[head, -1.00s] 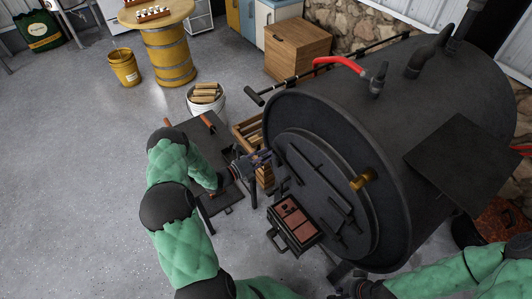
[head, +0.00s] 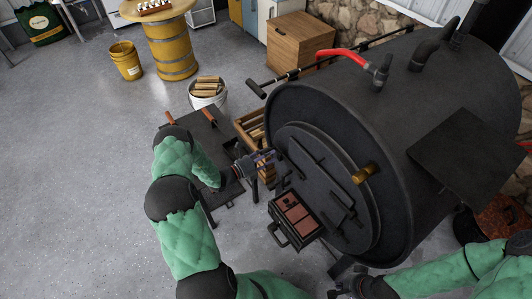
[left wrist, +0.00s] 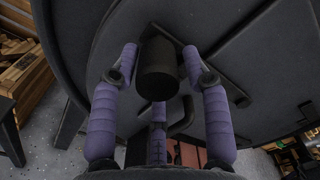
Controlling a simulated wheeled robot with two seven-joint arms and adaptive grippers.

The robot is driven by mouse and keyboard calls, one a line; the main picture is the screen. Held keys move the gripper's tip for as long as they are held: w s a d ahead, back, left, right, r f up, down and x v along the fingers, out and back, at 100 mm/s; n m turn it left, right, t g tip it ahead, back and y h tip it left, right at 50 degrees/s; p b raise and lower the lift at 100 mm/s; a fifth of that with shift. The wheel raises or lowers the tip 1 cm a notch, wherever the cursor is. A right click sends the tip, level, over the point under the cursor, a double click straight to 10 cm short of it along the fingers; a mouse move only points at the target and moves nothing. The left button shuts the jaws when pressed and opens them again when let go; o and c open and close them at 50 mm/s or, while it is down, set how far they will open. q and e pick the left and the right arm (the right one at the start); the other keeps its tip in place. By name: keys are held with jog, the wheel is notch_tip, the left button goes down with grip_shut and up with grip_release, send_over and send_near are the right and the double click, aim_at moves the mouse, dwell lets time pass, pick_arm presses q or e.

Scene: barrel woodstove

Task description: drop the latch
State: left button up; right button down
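The barrel stove's round dark door (head: 325,190) faces left and looks closed in the head view. Dark bars of the latch hardware (head: 305,155) run across its face. My left gripper (head: 272,158) is at the door's left side. In the left wrist view, its purple fingers (left wrist: 160,62) are spread on both sides of a black cylindrical handle (left wrist: 158,72). Small gaps show beside the handle, so the gripper looks open around it. A dark bar (left wrist: 185,40) runs behind the handle. My right gripper (head: 345,288) is low at the bottom edge, away from the door; its fingers are unclear.
A tray with reddish panels (head: 296,215) is below the door. A dark low table (head: 215,150), a wood crate (head: 250,127) and a bucket of logs (head: 207,92) stand left. Open floor lies further left.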

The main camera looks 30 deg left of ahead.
pick_arm(q)
jog(key=shift+w+a+r, duration=0.15)
jog(key=shift+a+r, duration=0.05)
jog(key=shift+a, duration=0.05)
jog(key=shift+s+a, duration=0.2)
jog(key=shift+s, duration=0.05)
jog(key=v, duration=1.1)
jog(key=shift+s, duration=0.3)
jog(key=shift+d+f, duration=0.1)
jog(key=shift+d, duration=0.1)
